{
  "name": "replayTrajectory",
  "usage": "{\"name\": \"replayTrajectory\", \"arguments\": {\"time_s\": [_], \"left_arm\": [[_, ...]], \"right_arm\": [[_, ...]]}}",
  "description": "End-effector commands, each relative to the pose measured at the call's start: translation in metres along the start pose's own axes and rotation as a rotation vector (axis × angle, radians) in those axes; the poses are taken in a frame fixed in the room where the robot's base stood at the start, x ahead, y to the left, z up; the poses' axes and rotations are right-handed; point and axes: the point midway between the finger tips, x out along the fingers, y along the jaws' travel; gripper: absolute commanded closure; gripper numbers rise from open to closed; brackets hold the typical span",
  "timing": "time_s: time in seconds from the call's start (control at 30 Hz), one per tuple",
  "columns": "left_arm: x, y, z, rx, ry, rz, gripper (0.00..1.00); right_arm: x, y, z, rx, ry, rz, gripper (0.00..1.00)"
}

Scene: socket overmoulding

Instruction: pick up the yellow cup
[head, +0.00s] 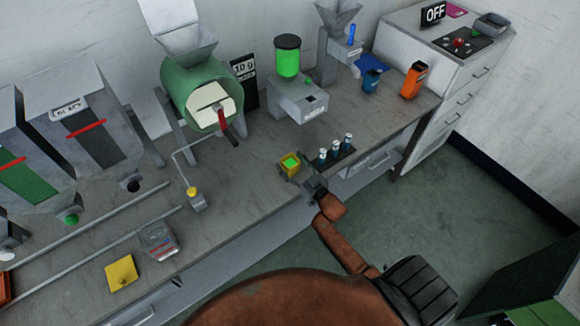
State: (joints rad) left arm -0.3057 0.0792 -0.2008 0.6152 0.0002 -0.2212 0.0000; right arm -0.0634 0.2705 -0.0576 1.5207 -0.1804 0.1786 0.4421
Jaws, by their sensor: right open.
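The yellow cup (283,171), with bright green inside it, stands upright near the front edge of the workbench, in the middle of the head view. My right gripper (303,183) is open, just to the lower right of the cup and close to it. Whether its fingers touch the cup is too small to tell. My left gripper is not in view.
A dark rack with several small blue bottles (335,150) stands just right of the cup. A grey dispenser with a green jar (299,98) is behind it. A blue cup (371,81) and an orange container (413,80) stand farther right. Bare bench lies left of the cup.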

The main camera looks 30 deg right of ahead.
Motion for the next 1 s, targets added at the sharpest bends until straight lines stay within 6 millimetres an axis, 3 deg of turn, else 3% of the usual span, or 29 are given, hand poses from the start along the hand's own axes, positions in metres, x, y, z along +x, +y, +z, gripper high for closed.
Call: {"name": "replayTrajectory", "arguments": {"time_s": [0.1, 0.2, 0.63, 0.9, 1.0], "left_arm": [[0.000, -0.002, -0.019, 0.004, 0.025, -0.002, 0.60], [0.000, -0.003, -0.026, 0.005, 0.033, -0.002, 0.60], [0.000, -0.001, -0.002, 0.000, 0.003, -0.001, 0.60], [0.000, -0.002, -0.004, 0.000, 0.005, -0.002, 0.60], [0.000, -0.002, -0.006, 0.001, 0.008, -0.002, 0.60]], "right_arm": [[0.003, -0.001, 0.000, 0.000, -0.001, -0.001, 0.35], [0.004, -0.001, 0.000, 0.000, -0.001, -0.002, 0.35], [0.003, -0.001, 0.000, 0.000, 0.000, -0.003, 0.62], [0.003, -0.001, 0.000, 0.000, 0.000, -0.002, 0.80], [0.003, -0.001, 0.000, 0.000, 0.000, -0.003, 0.81]]}}
